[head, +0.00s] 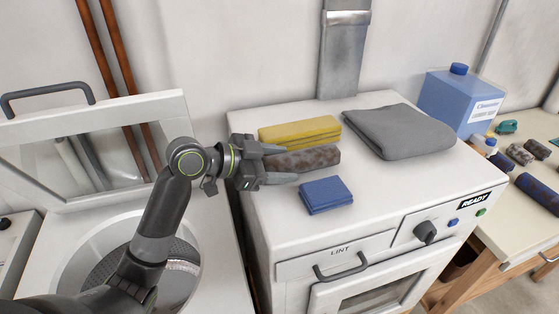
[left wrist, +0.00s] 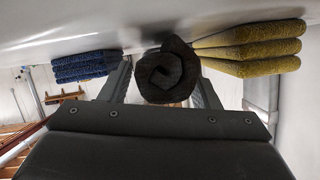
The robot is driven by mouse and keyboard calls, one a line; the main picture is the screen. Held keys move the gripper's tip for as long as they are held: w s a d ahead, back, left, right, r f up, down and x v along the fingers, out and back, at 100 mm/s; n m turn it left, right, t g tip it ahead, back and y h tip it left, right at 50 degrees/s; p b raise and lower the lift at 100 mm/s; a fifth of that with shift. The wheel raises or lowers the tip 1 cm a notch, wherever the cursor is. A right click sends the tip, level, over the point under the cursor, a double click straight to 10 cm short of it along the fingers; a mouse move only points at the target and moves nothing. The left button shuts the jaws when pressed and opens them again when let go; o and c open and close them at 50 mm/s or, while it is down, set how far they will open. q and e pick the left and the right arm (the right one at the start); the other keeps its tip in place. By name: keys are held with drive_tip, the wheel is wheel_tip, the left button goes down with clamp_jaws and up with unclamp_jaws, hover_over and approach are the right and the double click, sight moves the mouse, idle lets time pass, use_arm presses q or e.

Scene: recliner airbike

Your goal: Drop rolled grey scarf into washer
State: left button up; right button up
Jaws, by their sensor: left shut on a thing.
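A rolled scarf (head: 318,158), mottled brown-grey in the head view, lies on the white dryer's top between a folded yellow cloth and a folded blue cloth. In the left wrist view its dark spiral end (left wrist: 166,75) sits between the fingers. My left gripper (head: 282,163) is shut on the near end of the roll, which looks still at the level of the top; I cannot tell whether it is lifted. The washer (head: 222,262) stands at the left with its lid (head: 70,155) up and its metal drum (head: 183,254) partly hidden by my left arm. My right gripper is out of view.
The yellow cloth (head: 298,130) and blue cloth (head: 325,195) flank the roll closely. A grey folded cloth (head: 400,131) and blue jug (head: 457,98) stand farther right. The dryer top (head: 400,185) is clear at the front right. A wooden table (head: 510,205) holds several rolls.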

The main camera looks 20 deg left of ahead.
use_arm(q)
drive_tip(key=shift+f, duration=0.1)
drive_tip(key=o, duration=0.5)
drive_tip(key=shift+f, duration=0.1)
drive_tip(key=o, duration=0.5)
